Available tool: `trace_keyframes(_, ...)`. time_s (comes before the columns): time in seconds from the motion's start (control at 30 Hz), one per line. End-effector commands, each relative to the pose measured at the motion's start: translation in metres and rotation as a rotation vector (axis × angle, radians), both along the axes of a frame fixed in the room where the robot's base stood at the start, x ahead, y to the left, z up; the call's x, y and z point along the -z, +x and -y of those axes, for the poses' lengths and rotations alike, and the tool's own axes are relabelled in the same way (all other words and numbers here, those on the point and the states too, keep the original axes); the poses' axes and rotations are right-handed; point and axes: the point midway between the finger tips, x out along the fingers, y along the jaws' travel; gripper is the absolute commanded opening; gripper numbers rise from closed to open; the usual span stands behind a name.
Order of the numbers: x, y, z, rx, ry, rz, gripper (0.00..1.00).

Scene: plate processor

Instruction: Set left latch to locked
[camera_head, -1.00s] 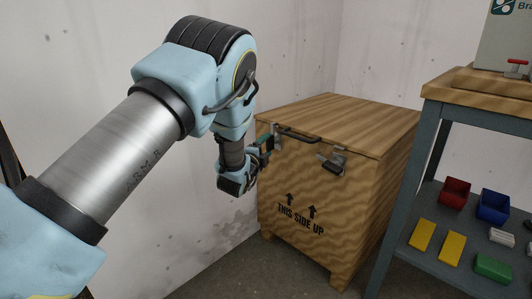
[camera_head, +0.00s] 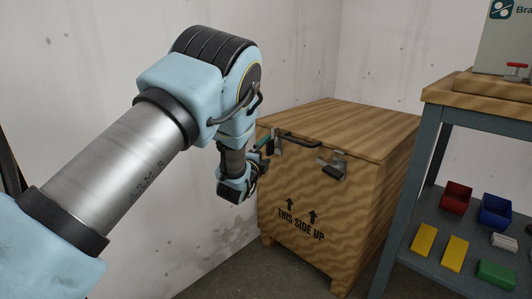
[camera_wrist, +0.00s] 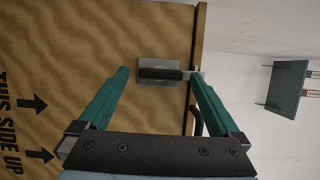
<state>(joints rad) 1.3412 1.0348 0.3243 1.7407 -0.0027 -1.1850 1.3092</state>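The left latch (camera_head: 277,142) is on the front of the wooden crate, near its left edge and just under the lid. In the wrist view the left latch (camera_wrist: 161,73) shows as a grey plate with a black bar, seen sideways. My gripper (camera_head: 263,147) is at the crate's upper left front corner, close to this latch. In the wrist view my gripper (camera_wrist: 159,71) is open. Its green fingers are spread on either side of the latch in the picture, with no clear grip on it. Whether a fingertip touches it, I cannot tell.
The crate (camera_head: 340,200) has a second latch (camera_head: 332,165) to the right and a dark handle (camera_head: 300,139) at the lid edge. A shelf unit (camera_head: 398,215) with coloured bins stands at right. A white wall is close behind my arm.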

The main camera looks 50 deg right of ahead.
Motion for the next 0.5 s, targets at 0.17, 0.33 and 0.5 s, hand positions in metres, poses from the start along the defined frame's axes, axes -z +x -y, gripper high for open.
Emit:
trace_keyframes(0.17, 0.000, 0.000, 0.000, 0.001, -0.001, -0.001, 1.00)
trace_keyframes(0.33, -0.001, -0.003, -0.007, 0.001, -0.001, -0.001, 1.00)
trace_keyframes(0.5, -0.002, -0.015, -0.033, 0.000, 0.002, -0.002, 1.00)
